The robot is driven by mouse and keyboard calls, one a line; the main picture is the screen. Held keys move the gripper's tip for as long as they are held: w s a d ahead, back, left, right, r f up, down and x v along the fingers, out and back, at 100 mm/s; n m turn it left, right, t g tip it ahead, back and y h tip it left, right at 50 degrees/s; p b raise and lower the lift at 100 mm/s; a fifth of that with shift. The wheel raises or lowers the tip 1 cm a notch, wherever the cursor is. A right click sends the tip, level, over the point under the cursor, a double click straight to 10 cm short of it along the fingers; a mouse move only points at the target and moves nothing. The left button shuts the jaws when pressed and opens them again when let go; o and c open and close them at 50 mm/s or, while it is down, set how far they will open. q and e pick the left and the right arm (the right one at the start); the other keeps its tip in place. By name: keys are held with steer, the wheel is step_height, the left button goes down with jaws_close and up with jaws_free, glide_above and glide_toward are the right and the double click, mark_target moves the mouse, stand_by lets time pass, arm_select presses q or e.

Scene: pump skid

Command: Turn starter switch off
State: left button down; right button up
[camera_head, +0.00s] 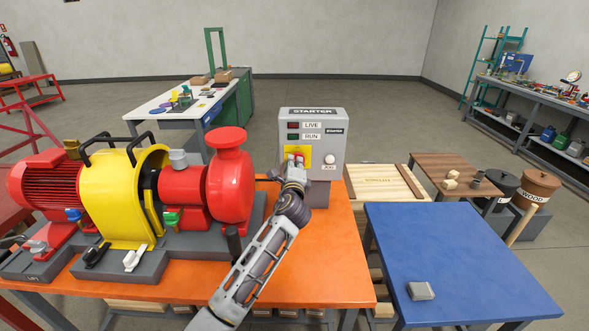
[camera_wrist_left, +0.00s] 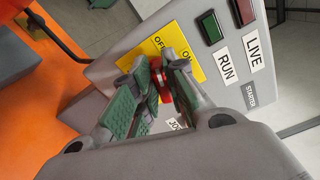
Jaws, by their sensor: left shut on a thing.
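The grey starter box (camera_head: 329,159) stands at the back right of the orange table, with a yellow OFF/ON plate (camera_head: 303,153) on its front. In the left wrist view the plate (camera_wrist_left: 190,37) shows both words. My left gripper (camera_head: 295,163) is in front of the plate, with its arm rising from below. In the left wrist view the green-padded fingers (camera_wrist_left: 154,88) are closed around the red switch handle (camera_wrist_left: 161,84). The fingers hide much of the handle, so I cannot tell its exact setting. My right gripper is in neither view.
The box has a red LIVE lamp (camera_head: 293,125), a green RUN lamp (camera_head: 293,137) and a pale JOG button (camera_head: 330,159). A red and yellow pump set (camera_head: 140,195) fills the table's left. A blue table (camera_head: 460,250) stands at right.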

arm_select(q)
steer(key=shift+f+n+b, duration=0.15)
steer(key=shift+n+b, duration=0.25)
steer(key=shift+n, duration=0.5)
steer(key=shift+f+n+b, duration=0.15)
steer(key=shift+n+b, duration=0.25)
steer(key=shift+n, duration=0.5)
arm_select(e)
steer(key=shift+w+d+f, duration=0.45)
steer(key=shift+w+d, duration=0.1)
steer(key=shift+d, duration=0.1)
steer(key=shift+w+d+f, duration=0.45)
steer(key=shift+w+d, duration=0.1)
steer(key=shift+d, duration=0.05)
arm_select(q)
steer(key=c, duration=1.4)
jaws_free()
steer(key=shift+a, duration=0.1)
steer(key=shift+c, duration=0.2)
steer(key=s, duration=1.2)
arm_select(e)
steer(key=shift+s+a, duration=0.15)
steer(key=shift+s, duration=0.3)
